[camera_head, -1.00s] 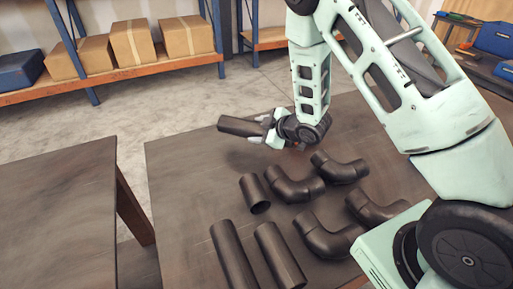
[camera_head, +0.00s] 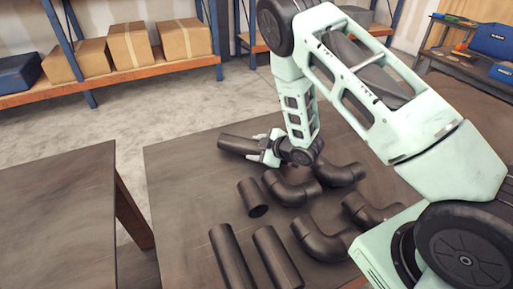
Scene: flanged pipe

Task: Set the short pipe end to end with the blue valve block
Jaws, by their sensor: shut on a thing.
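My gripper (camera_head: 264,148) is shut on a dark short pipe (camera_head: 237,144) over the far part of the brown table (camera_head: 180,195). The pipe lies nearly level and points to the left out of the jaws; its right end is hidden by the fingers. It is low at the table top, and I cannot tell whether it touches. Another short dark pipe (camera_head: 251,196) lies loose on the table, nearer to the camera. I cannot make out a blue valve block on this table.
Several dark elbows, one of them a near elbow (camera_head: 318,240), lie right of the loose short pipe. Two longer pipes, including a left one (camera_head: 229,258), lie at the front. A second table (camera_head: 60,215) stands left across a gap. Blue boxes (camera_head: 494,40) sit on the right bench.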

